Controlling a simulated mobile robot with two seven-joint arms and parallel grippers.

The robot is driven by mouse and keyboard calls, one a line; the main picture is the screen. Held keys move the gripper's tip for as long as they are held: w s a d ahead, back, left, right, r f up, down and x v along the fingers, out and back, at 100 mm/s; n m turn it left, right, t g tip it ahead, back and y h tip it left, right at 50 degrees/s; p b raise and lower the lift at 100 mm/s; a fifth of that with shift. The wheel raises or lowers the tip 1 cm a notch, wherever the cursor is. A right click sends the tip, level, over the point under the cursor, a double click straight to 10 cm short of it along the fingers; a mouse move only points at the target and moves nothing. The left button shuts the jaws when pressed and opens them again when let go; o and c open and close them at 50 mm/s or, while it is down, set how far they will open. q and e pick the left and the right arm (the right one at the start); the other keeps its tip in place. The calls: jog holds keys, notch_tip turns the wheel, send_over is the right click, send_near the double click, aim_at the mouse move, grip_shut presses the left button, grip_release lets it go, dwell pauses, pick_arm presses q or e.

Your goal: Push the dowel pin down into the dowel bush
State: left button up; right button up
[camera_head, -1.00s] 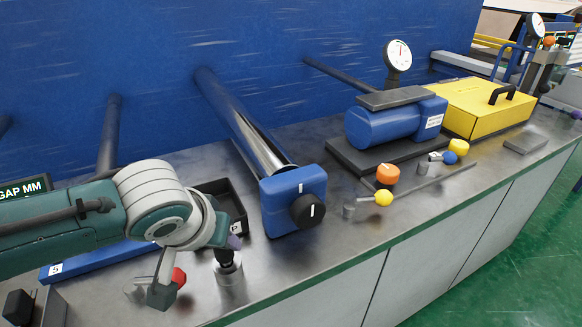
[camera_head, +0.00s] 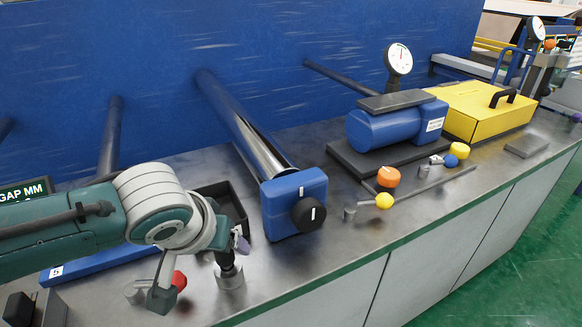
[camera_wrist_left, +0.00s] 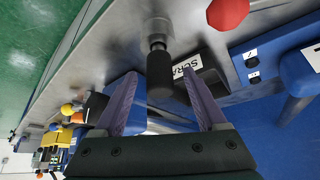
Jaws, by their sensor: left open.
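The dowel pin has a black grip (camera_head: 227,263) and stands upright in the round grey metal dowel bush (camera_head: 230,279) near the bench's front edge. In the left wrist view the black grip (camera_wrist_left: 160,76) points toward me, with a narrower neck running into the bush (camera_wrist_left: 158,27). My left gripper (camera_head: 240,243) is at the top of the pin. Its two purple fingers (camera_wrist_left: 160,88) are open, one on each side of the grip, with gaps visible. The pin's top is partly hidden by the gripper in the head view. My right gripper is not in view.
A red knob (camera_head: 179,281) is left of the bush. A black tray (camera_head: 234,205) lies behind it, and a blue block with a black dial (camera_head: 309,214) stands to the right. An orange knob (camera_head: 388,177) and yellow ball (camera_head: 384,200) are farther right.

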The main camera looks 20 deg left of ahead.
pick_arm(q)
jog(key=p+v, duration=0.2)
jog(key=v, duration=0.7)
jog(key=shift+r+p, duration=0.35)
jog(key=shift+p, duration=0.05)
jog(key=shift+s, duration=0.15)
jog(key=s+d+r+m+g+h+p, duration=0.1)
jog(key=s+d+r+m, duration=0.15)
jog(key=s, duration=0.55)
jog(key=s+d+r+m+g+h, duration=0.1)
jog(key=s+d+r+m, duration=0.15)
jog(key=s, duration=0.55)
notch_tip(320, 180, up, 33)
jog(key=p, duration=3.3)
